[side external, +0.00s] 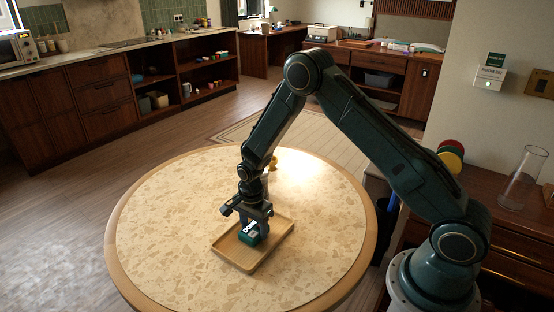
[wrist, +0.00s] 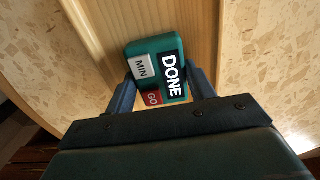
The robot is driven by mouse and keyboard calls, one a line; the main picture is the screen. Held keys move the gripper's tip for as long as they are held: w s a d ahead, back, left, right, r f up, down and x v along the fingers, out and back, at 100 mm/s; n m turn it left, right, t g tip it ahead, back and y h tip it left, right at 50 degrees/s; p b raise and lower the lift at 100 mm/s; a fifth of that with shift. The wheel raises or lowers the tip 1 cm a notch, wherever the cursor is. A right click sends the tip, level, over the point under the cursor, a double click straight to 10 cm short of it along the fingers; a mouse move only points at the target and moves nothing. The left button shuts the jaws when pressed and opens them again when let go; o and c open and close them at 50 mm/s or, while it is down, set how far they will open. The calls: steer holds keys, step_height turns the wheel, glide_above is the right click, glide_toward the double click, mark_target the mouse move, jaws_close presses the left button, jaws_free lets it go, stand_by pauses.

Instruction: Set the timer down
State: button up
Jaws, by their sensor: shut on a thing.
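The timer (side external: 253,237) is a small teal block with a black panel reading DONE. In the wrist view the timer (wrist: 146,52) also shows a white MIN key and a red GO key. My gripper (side external: 251,226) points down over the wooden tray (side external: 284,227) and is shut on the timer. In the wrist view the fingers of my gripper (wrist: 163,88) press on both sides of the timer.
The tray lies on a round speckled table (side external: 170,228) with a wooden rim. A small yellow object (side external: 273,161) stands behind my wrist, partly hidden. The table's left side is clear. A glass cylinder (side external: 523,178) stands on the cabinet at right.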

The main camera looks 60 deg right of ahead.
mark_target(254, 228)
steer(key=shift+f, duration=0.2)
steer(key=o, duration=1.1)
steer(key=shift+r, duration=0.1)
step_height(254, 228, up, 12)
stand_by(0.3)
steer(key=shift+r, duration=0.1)
stand_by(0.4)
